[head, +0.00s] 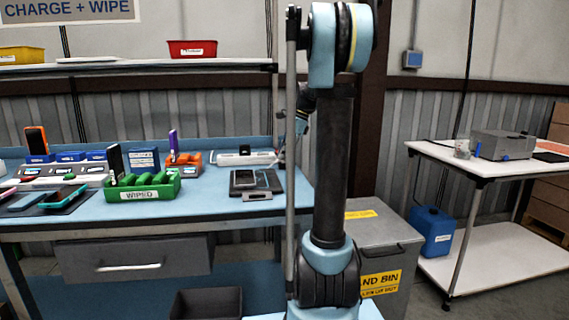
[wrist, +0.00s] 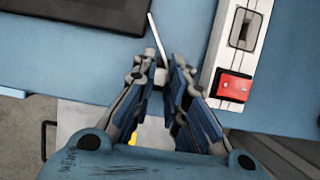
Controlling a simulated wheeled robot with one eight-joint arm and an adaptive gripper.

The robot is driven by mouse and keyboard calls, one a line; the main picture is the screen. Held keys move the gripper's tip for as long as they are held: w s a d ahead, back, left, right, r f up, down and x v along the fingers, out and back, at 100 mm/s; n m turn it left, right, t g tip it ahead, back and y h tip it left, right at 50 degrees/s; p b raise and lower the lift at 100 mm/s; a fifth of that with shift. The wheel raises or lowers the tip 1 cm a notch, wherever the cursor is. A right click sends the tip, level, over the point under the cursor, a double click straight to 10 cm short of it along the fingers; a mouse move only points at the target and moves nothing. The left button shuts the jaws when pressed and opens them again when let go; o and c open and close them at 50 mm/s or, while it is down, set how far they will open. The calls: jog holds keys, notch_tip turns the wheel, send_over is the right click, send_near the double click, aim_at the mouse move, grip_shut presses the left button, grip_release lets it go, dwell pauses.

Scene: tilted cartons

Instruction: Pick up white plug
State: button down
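A small whitish block, which looks like the white plug (wrist: 160,77), sits between the two fingers of my gripper (wrist: 164,68) in the wrist view. A thin white cord (wrist: 156,35) runs up and slightly left from between the fingertips. The fingers are drawn close together and appear to touch the block on both sides. In the head view my gripper (head: 298,127) is small and partly hidden behind my arm, over the right end of the blue table (head: 215,200). The plug cannot be made out there.
A white power strip (wrist: 238,60) with a red switch (wrist: 235,86) lies right of my gripper in the wrist view. A dark pad (wrist: 70,25) lies upper left. A green bin (head: 143,188) and several chargers stand farther left. A grey bin (head: 375,245) stands beside the table.

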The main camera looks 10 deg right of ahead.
dwell(0.3)
notch_tip(320, 180, up, 10)
dwell(0.6)
jog(key=shift+r, duration=0.8)
dwell(0.8)
notch_tip(320, 180, up, 3)
jog(key=shift+f, duration=0.1)
dwell(0.4)
jog(key=shift+f, duration=0.1)
jog(key=shift+f, duration=1.05)
jog(key=w+a, duration=0.4)
jog(key=a, duration=0.3)
jog(key=w+a, duration=0.5)
jog(key=a, duration=0.3)
dwell(2.1)
